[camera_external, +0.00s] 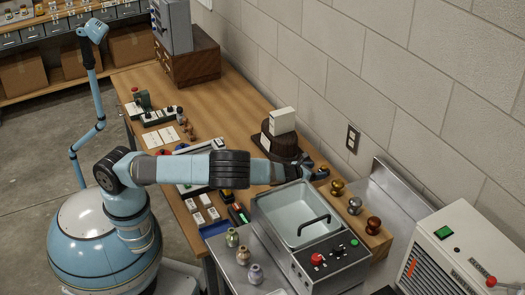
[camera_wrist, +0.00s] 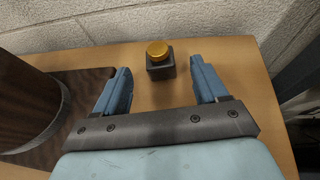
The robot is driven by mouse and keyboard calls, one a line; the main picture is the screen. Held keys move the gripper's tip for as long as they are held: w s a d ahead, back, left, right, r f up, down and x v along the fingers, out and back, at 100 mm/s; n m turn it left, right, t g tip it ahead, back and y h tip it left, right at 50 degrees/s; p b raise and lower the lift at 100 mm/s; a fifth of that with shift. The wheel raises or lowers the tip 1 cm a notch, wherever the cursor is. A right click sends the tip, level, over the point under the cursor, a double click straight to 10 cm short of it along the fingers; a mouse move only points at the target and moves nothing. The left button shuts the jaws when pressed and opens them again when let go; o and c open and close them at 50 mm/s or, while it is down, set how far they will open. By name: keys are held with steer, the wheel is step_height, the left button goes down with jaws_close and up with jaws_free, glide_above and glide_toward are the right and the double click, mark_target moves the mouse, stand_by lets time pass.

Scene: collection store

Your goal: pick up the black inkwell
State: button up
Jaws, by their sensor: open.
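The black inkwell (camera_wrist: 162,69) is a small dark square block with a round gold cap, upright on the wooden bench near the wall in the wrist view. My gripper (camera_wrist: 161,76) is open, with one blue finger on each side of the inkwell. The inkwell sits around the level of the fingertips, with a visible gap to both fingers. In the external view my gripper (camera_external: 311,173) reaches over the back of the bench, close to the wall. The inkwell is mostly hidden there by my gripper and cannot be made out clearly.
A dark round wooden stand (camera_external: 279,147) with a white block on it is close left of my gripper. Gold (camera_external: 337,187), silver (camera_external: 354,205) and brown (camera_external: 373,225) knobbed items stand to the right. A metal sink unit (camera_external: 302,214) is in front.

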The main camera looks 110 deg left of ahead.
mark_target(322, 170)
steer(key=shift+x, duration=3.25)
steer(key=c, duration=1.1)
steer(key=shift+r, duration=0.1)
